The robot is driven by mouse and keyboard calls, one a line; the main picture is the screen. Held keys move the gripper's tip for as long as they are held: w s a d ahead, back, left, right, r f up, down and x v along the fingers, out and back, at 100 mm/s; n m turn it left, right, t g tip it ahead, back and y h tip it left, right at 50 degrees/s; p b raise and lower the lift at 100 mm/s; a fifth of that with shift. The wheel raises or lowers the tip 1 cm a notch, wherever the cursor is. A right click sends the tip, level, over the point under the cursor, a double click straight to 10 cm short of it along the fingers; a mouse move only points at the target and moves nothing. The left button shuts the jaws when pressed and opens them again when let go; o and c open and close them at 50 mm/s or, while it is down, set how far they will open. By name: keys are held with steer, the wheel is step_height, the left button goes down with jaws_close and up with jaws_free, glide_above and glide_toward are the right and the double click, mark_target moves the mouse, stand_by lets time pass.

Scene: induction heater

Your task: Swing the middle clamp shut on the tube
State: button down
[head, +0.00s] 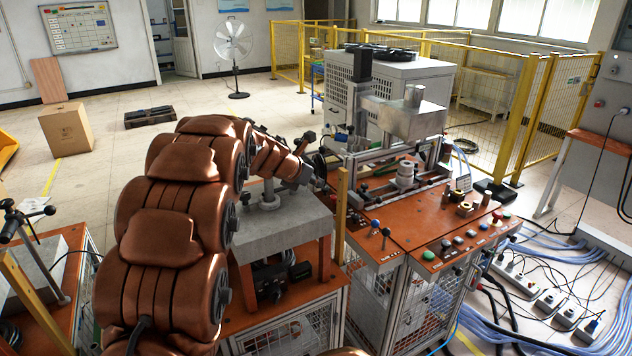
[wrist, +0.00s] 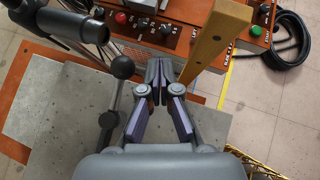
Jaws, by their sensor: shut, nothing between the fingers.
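In the wrist view, my gripper (wrist: 160,72) is shut and empty, with its dark fingertips together above a grey metal plate (wrist: 60,110). Just left of the fingers is a grey lever with a dark ball knob (wrist: 123,67), apart from them as far as I can tell. A grey tube-like part (wrist: 62,25) with a dark end lies at the upper left. I cannot tell whether the lever belongs to the middle clamp, or whether that clamp stands open. In the head view, my arm hides much of this area and the gripper is hard to make out.
A tan upright post (wrist: 215,40) stands close to the right of my fingers. An orange control panel (head: 440,250) with buttons is to the right in the head view. A grey block-topped stand (head: 285,228) is under my arm. Cables lie on the floor at right.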

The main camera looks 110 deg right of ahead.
mark_target(320, 202)
steer(key=a+b, duration=0.1)
steer(key=a, duration=0.1)
steer(key=a+f+b, duration=0.1)
steer(key=shift+s+a, duration=0.1)
steer(key=shift+a, duration=0.25)
steer(key=a+r+b, duration=0.1)
steer(key=a+r, duration=0.5)
steer(key=a, duration=0.1)
steer(key=shift+s+a+r+b, duration=0.25)
steer(key=shift+r+b, duration=0.1)
steer(key=shift+b, duration=0.05)
stand_by(0.7)
